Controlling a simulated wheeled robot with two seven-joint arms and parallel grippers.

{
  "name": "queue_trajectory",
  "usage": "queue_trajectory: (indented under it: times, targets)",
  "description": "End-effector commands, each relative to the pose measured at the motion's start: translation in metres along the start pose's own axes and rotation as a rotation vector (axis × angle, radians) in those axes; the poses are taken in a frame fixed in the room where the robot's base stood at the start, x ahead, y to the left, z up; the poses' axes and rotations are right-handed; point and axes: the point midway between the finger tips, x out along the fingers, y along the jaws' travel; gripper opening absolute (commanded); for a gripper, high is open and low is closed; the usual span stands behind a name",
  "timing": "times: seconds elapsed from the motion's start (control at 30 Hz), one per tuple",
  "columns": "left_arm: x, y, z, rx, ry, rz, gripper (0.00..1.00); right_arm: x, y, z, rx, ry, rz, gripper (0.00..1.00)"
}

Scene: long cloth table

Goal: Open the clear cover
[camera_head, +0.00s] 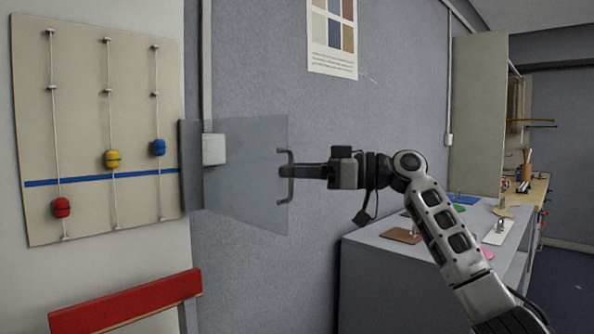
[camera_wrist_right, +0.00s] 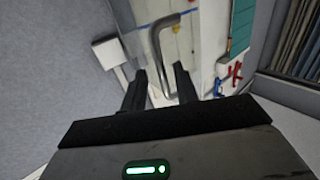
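The clear cover (camera_head: 245,170) is a see-through pane on the left of the head view. Its free right edge stands out from the grey wall, and its left edge is near a grey upright plate (camera_head: 191,165). A grey bar handle (camera_head: 284,180) is on the free edge; it also shows in the right wrist view (camera_wrist_right: 163,60). A white box (camera_head: 214,149) is on the wall by the cover's left side. My right gripper (camera_head: 290,170) is at the handle. Its fingers are apart on either side of the handle's lower end, with gaps visible. My left gripper is not in view.
A beige board (camera_head: 85,130) with red, yellow and blue beads on rods hangs at the left. A red bar (camera_head: 125,303) is below it. A grey cabinet (camera_head: 385,260) with flat coloured pieces on top stands at the right, behind my right arm.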

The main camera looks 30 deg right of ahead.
Motion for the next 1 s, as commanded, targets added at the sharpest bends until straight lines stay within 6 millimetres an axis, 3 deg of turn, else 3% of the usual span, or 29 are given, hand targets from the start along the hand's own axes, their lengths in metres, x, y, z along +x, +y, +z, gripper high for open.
queue_trajectory:
  times: [0.27,0.7,1.0]
  targets:
    - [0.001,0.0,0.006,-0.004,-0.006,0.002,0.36,-0.015,0.001,0.001,0.0,0.0,0.003,0.3]
    - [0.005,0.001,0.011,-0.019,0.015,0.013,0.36,-0.115,0.001,0.002,0.0,0.0,0.004,0.3]
    - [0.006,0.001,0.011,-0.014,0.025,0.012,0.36,-0.155,0.0,0.001,0.0,-0.001,0.0,0.3]
